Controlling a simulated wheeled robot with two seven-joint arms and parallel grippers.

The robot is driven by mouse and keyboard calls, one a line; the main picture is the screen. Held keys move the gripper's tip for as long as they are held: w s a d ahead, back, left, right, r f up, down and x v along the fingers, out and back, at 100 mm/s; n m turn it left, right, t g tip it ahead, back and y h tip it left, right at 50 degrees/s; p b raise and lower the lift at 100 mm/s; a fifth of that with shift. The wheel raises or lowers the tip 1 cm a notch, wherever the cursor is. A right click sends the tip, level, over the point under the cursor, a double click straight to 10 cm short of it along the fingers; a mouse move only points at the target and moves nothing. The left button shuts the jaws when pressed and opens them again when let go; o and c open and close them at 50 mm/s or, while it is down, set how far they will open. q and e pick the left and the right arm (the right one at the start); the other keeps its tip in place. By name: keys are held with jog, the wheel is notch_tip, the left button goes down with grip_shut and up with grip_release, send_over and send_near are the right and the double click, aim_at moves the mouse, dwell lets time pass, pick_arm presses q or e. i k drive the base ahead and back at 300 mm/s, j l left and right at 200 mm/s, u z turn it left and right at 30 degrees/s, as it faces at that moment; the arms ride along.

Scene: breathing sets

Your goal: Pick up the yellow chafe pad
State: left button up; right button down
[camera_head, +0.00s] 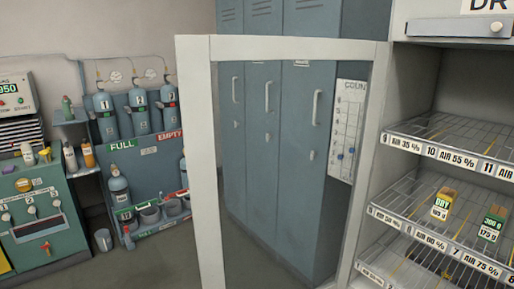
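I cannot pick out a yellow chafe pad with certainty. A yellow patch (4,264) shows at the lower left edge, cut off by the frame. A small yellow item (24,185) is on the green machine at the left. Neither of my grippers is in view.
A pale-framed clear door (203,160) stands open in front of grey-blue lockers (262,150). A drying cabinet with wire shelves (440,235) is at the right. A green machine (38,230) and a cylinder rack (147,165) are at the left. Grey floor shows between.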

aim_at(443, 206)
jog(key=i+j+z, duration=0.7)
jog(key=j+z, duration=0.2)
jog(key=i+j+z, duration=0.25)
jog(key=j+z, duration=0.2)
jog(key=j, duration=0.2)
jog(key=i+j+z, duration=0.1)
jog(key=j+z, duration=0.35)
jog(key=j, duration=0.2)
jog(key=j+z, duration=0.45)
jog(key=j, duration=0.25)
jog(key=k+j+z, duration=0.15)
jog(key=j+z, duration=0.3)
jog(key=j, duration=0.2)
jog(key=k+j, duration=0.1)
jog(key=k, duration=0.25)
